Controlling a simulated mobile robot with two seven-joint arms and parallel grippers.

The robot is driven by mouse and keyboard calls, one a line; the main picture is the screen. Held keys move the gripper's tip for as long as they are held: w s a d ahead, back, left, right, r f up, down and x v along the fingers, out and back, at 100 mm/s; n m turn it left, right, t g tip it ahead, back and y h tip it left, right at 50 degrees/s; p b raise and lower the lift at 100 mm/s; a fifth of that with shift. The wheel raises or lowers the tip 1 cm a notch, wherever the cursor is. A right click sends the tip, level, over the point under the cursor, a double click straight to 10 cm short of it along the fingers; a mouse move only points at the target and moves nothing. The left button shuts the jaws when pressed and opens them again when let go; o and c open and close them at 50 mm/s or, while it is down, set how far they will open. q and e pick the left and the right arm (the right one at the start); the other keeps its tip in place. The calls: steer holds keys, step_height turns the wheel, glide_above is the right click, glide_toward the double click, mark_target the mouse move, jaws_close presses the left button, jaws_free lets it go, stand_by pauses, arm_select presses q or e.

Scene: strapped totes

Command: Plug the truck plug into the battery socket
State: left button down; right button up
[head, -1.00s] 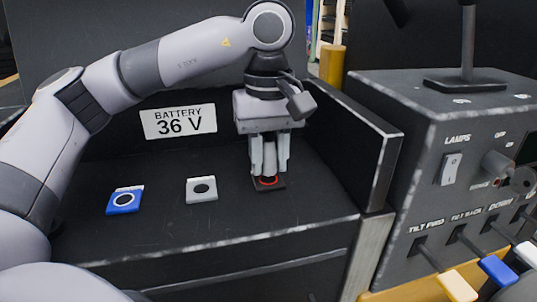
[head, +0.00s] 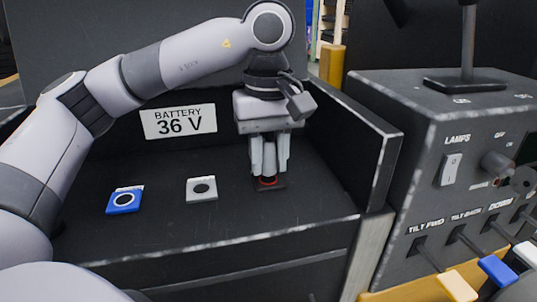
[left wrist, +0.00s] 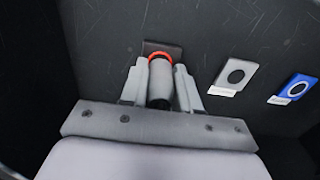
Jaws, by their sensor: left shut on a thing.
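My left gripper (head: 269,172) points down with its fingers shut on the truck plug (head: 269,157), a grey cylinder. The plug's lower end is at the red-ringed dark socket (head: 269,185) on the black battery top. In the left wrist view the plug (left wrist: 161,82) sits between the fingers, and the red ring (left wrist: 160,57) shows at its far end against the dark socket plate (left wrist: 163,46). The plug appears to meet the socket, but I cannot tell how deep it sits. My right gripper is not in view.
A grey socket (head: 202,189) and a blue socket (head: 125,200) lie to the left on the battery top. A "BATTERY 36 V" label (head: 179,121) is on the back wall. A raised side wall (head: 362,150) and the control panel (head: 440,190) stand to the right.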

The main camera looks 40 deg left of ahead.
arm_select(q)
steer(key=shift+f+b, duration=0.65)
steer(key=shift+f, duration=0.1)
steer(key=c, duration=0.8)
jaws_free()
steer(key=shift+o, duration=0.2)
step_height(320, 180, up, 7)
steer(key=shift+f+p, duration=0.2)
steer(key=shift+p, duration=0.55)
steer(key=shift+r, duration=0.3)
steer(key=shift+s, duration=0.1)
